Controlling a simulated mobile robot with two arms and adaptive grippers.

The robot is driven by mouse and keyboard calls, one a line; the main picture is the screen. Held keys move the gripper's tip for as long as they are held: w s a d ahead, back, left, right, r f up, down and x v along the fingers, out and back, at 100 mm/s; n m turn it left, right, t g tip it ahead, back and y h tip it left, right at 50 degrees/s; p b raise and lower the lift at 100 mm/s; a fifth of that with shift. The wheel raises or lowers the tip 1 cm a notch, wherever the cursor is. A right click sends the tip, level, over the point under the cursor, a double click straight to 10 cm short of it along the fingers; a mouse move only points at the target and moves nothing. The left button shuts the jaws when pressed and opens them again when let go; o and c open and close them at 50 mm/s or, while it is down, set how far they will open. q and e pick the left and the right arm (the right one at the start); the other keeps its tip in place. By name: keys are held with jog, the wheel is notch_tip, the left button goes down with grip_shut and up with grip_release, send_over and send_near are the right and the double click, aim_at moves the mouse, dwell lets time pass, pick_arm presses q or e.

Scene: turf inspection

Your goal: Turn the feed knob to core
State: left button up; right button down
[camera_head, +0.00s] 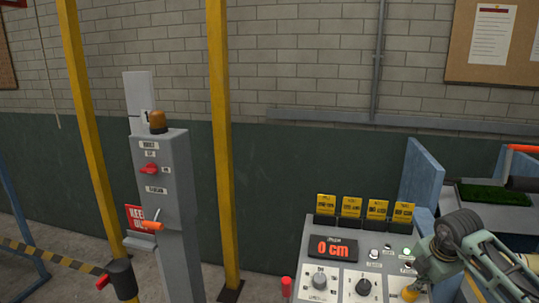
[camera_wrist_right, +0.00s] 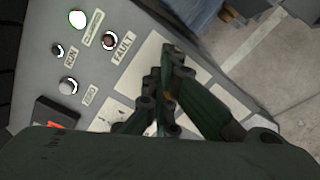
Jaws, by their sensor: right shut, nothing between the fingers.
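The grey control panel (camera_head: 340,230) stands at the lower right in the head view. Its lower face carries a grey knob (camera_head: 319,281) on the left and a black knob (camera_head: 364,287) beside it. Their labels are too small for me to tell which is the feed knob or where it points. My right gripper (camera_head: 412,286) is over the panel's right part, right of the black knob, and hides some of the face. In the right wrist view its fingers (camera_wrist_right: 172,62) are together and empty above the panel. My left gripper is not in view.
The panel has a red display (camera_head: 333,249) reading 0 cm, with several yellow tags (camera_head: 350,207) standing behind it. A FAULT lamp (camera_wrist_right: 110,40) shows in the wrist view. A grey post (camera_head: 166,200) with a red switch and yellow poles stand left. A turf tray (camera_head: 495,195) lies right.

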jog(key=shift+s+a+f+b, duration=0.15)
jog(key=shift+s+f+b, duration=0.2)
jog(key=shift+f, duration=0.25)
jog(key=shift+s, duration=0.15)
jog(key=shift+s+d+f+b, duration=0.2)
jog(key=shift+s+b, duration=0.1)
jog(key=shift+s, duration=0.2)
jog(key=shift+d, duration=0.1)
jog(key=shift+w+r, duration=0.1)
jog(key=shift+r, duration=0.1)
jog(key=shift+d, duration=0.2)
jog(key=p+v, duration=0.3)
jog(key=v, duration=0.3)
jog(key=shift+d, duration=0.2)
